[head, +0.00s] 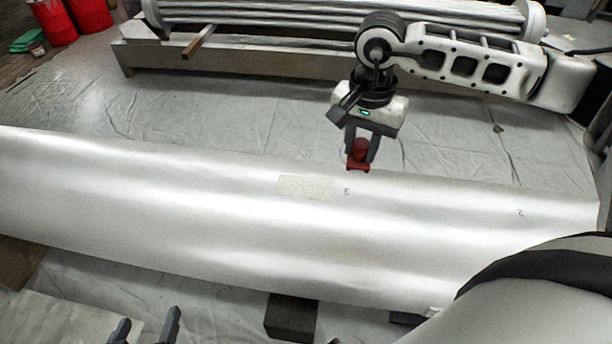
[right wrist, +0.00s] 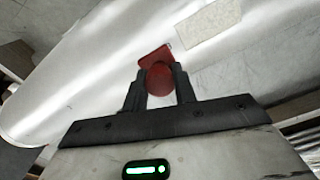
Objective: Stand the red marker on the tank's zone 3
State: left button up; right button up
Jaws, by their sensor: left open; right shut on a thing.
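The red marker (head: 359,150) has a round upper part and a wider flat foot. My right gripper (head: 361,152) is shut on it, at the far edge of the tank. The marker (right wrist: 159,80) also shows between the fingers of the right gripper (right wrist: 159,84) in the right wrist view. The white tank (head: 200,200) lies across the head view, with a small "3" near its far side, just below the marker. I cannot tell whether the marker's foot touches the tank. My left gripper (head: 146,328) is open and empty at the bottom left, in front of the tank.
A pale rectangular patch (head: 305,187) lies on the tank left of the 3, and a "2" is further right. A dark block (head: 291,316) is at the tank's near side. A rack of long pipes (head: 330,14) stands behind. Red drums (head: 90,14) are at the back left.

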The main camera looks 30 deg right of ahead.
jog(key=w+a+f, duration=0.4)
jog(key=w+f, duration=0.1)
jog(key=w+a+f, duration=0.2)
jog(key=shift+w+a+f, duration=0.2)
jog(key=shift+w+f, duration=0.15)
jog(key=shift+w+a+f, duration=0.1)
jog(key=shift+f, duration=0.85)
jog(key=shift+w+a+f, duration=0.1)
jog(key=shift+f, duration=0.85)
jog(key=shift+f+b, duration=0.3)
jog(key=shift+b, duration=0.05)
jog(key=o, duration=1)
jog(key=shift+r, duration=0.1)
